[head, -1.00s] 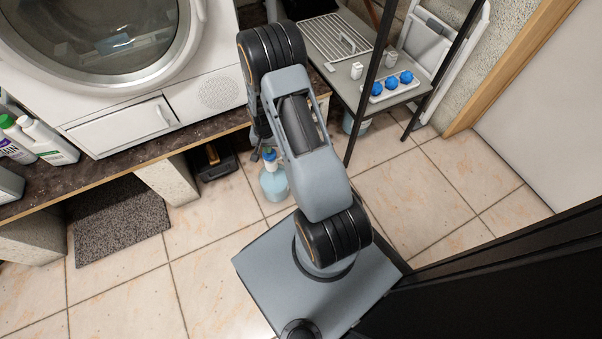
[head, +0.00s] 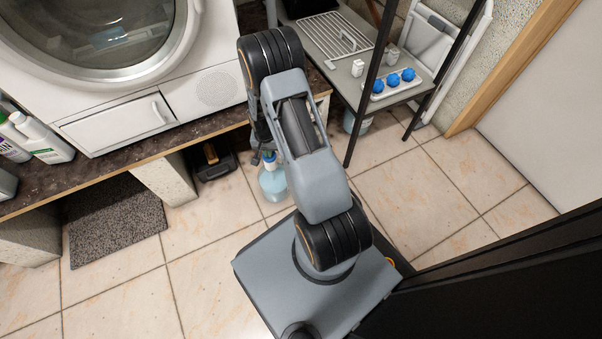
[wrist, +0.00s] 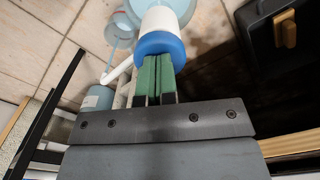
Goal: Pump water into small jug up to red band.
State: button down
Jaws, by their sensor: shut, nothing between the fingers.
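My gripper (wrist: 158,75) is shut and empty, its green fingertips side by side. In the wrist view they overlap the blue pump head (wrist: 160,45) of a large water bottle; whether they touch it I cannot tell. The bottle (head: 272,184) stands on the floor in the head view, partly behind my arm. A white spout (wrist: 118,71) reaches left from the pump. A small clear, bluish vessel (wrist: 122,30), perhaps the jug, shows beside the bottle. Another bluish container (wrist: 97,99) is below the spout tip in the picture.
A black toolbox (head: 214,162) sits on the floor left of the bottle. A metal shelf rack (head: 345,84) with blue knobs on a white tray (head: 395,83) stands right. A washing machine on a dark ledge (head: 110,155) is left. Tiled floor is open front left and right.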

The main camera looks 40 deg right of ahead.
jog(key=shift+f, duration=0.1)
jog(key=shift+r+p, duration=1.8)
jog(key=shift+r, duration=0.4)
jog(key=shift+f, duration=0.25)
jog(key=shift+f+b, duration=1.7)
jog(key=shift+f, duration=0.3)
jog(key=shift+r, duration=0.15)
jog(key=shift+r+p, duration=1.75)
jog(key=shift+r, duration=0.35)
jog(key=shift+f, duration=0.2)
